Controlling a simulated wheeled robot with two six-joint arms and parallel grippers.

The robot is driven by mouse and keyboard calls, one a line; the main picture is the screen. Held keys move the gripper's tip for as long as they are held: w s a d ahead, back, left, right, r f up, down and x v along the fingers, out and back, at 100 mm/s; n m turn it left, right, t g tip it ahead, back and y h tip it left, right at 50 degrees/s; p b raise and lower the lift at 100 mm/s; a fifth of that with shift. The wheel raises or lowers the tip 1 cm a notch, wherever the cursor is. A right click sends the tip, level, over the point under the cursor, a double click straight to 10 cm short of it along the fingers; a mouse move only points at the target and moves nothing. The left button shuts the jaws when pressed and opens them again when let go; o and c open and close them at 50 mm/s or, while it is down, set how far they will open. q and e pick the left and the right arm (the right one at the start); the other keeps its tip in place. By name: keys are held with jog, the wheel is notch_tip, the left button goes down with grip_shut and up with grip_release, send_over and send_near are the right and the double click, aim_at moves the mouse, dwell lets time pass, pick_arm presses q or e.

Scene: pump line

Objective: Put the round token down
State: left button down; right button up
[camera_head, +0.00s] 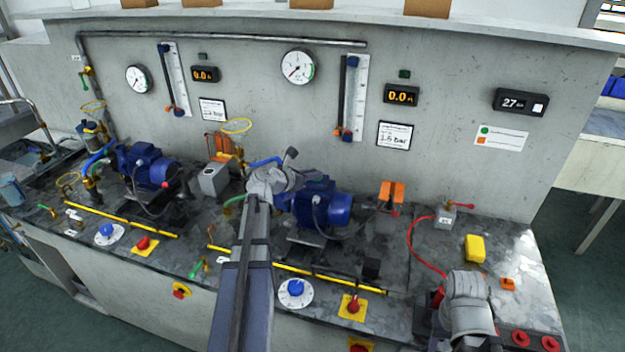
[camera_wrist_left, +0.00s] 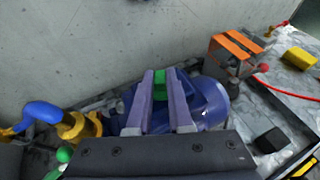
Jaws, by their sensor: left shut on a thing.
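My left gripper (camera_wrist_left: 161,88) is shut on a small green piece (camera_wrist_left: 160,80), held between its fingertips in the left wrist view. I take it as the token, but its round outline is hidden by the fingers. In the head view my left wrist (camera_head: 270,182) is beside the right-hand blue motor (camera_head: 335,209), and the fingertips and token cannot be made out. In the wrist view the blue motor (camera_wrist_left: 212,100) lies behind and under the fingers. My right arm shows at the lower right of the head view; its gripper fingers are not visible.
A grey wall with gauges stands behind the bench. A second blue motor (camera_head: 148,167) is at the left. A blue dial (camera_head: 295,290) is near the front edge.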

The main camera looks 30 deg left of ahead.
pick_arm(q)
jog(key=shift+r, duration=0.1)
jog(key=shift+f, duration=0.25)
jog(key=c, duration=0.8)
grip_release()
jog(key=shift+r, duration=0.1)
jog(key=shift+c, duration=0.2)
jog(key=shift+r, duration=0.1)
jog(key=shift+s+r, duration=0.2)
jog(key=p+v, duration=0.4)
jog(key=v, duration=0.7)
jog(key=shift+s+p, duration=0.25)
jog(key=shift+p, duration=0.05)
